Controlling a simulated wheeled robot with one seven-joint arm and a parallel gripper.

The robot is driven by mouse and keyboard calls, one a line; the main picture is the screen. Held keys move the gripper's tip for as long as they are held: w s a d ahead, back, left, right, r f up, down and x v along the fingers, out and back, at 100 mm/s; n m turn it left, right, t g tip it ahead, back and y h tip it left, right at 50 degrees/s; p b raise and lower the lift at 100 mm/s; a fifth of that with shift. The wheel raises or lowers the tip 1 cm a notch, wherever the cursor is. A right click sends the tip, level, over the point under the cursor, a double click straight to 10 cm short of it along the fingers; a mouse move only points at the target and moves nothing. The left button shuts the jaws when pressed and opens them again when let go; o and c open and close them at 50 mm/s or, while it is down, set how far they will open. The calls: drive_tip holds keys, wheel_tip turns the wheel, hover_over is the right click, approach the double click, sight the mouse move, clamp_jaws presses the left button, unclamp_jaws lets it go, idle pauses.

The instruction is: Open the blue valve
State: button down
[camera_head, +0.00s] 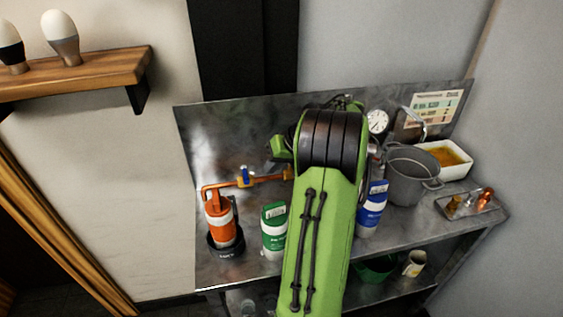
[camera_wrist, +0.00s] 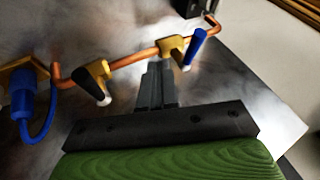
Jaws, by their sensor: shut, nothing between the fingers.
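The blue valve (camera_wrist: 196,46) has a brass body and a blue lever on a copper pipe (camera_wrist: 135,58) in the wrist view. Its lever lies across the pipe. My gripper (camera_wrist: 158,72) is shut and empty. Its fingertips appear just left of and below the blue valve in the picture; I cannot tell whether they touch the pipe or valve. A second valve with a black lever (camera_wrist: 92,82) is on the same pipe, left of the fingers. In the head view the blue valve (camera_head: 245,177) shows small beside the orange canister (camera_head: 222,222); my arm hides my gripper there.
A blue plug with a cable (camera_wrist: 24,97) is at the left of the wrist view. On the metal bench (camera_head: 330,243) stand a green-labelled container (camera_head: 274,232), a blue-labelled container (camera_head: 371,209), a grey pot (camera_head: 409,178) and a white tray (camera_head: 456,168). A wooden shelf (camera_head: 95,75) juts out left.

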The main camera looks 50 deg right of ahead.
sight(247, 177)
drive_tip(key=w+a, duration=0.1)
drive_tip(key=w+a+f, duration=0.1)
drive_tip(key=w+a+b, duration=0.1)
drive_tip(key=shift+f, duration=0.25)
drive_tip(key=shift+a+m+h+b, duration=0.3)
drive_tip(key=shift+a+m+b, duration=0.1)
drive_tip(key=shift+m, duration=0.2)
drive_tip(key=shift+w+a+m+h+b, duration=0.3)
drive_tip(key=shift+a+m+h+b, duration=0.25)
drive_tip(key=shift+m, duration=0.45)
drive_tip(key=m+h, duration=0.1)
drive_tip(key=w+a+m+h, duration=0.1)
drive_tip(key=m, duration=0.1)
drive_tip(key=shift+a, duration=0.3)
drive_tip(key=shift+w+a, duration=0.4)
drive_tip(key=shift+w, duration=0.15)
